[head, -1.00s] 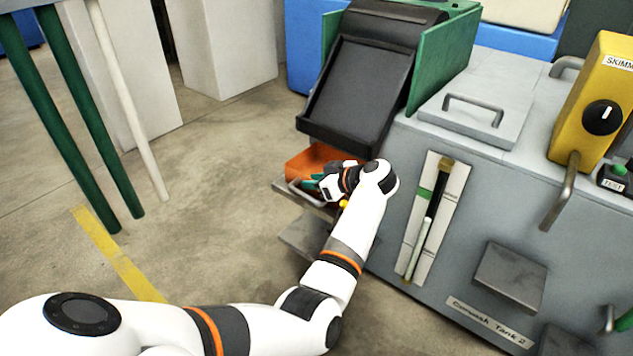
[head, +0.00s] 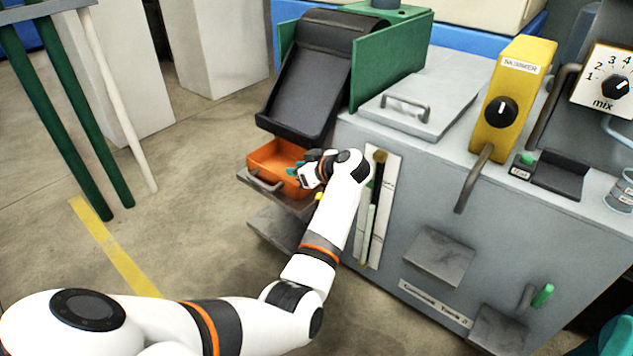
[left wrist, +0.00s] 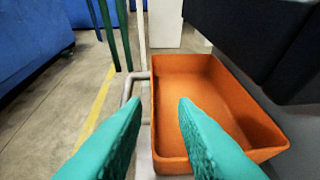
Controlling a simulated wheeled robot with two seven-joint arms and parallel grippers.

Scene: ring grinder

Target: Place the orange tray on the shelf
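The orange tray (head: 272,158) sits on a small grey shelf (head: 290,203) with a bar handle, below the black chute at the machine's left end. It also shows in the left wrist view (left wrist: 200,85), where it looks empty. My left gripper (head: 291,171) is at the tray's near right side in the head view. In the left wrist view its teal fingers (left wrist: 160,105) are spread apart, with one fingertip outside the tray's left wall and the other over the tray's inside. Contact with the wall cannot be told.
The black chute (head: 308,85) overhangs the tray's far side. The grey tank (head: 410,210) stands close on the right, with a yellow skimmer box (head: 510,100) on top. Green posts (head: 65,130) stand at the left. The floor between is clear.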

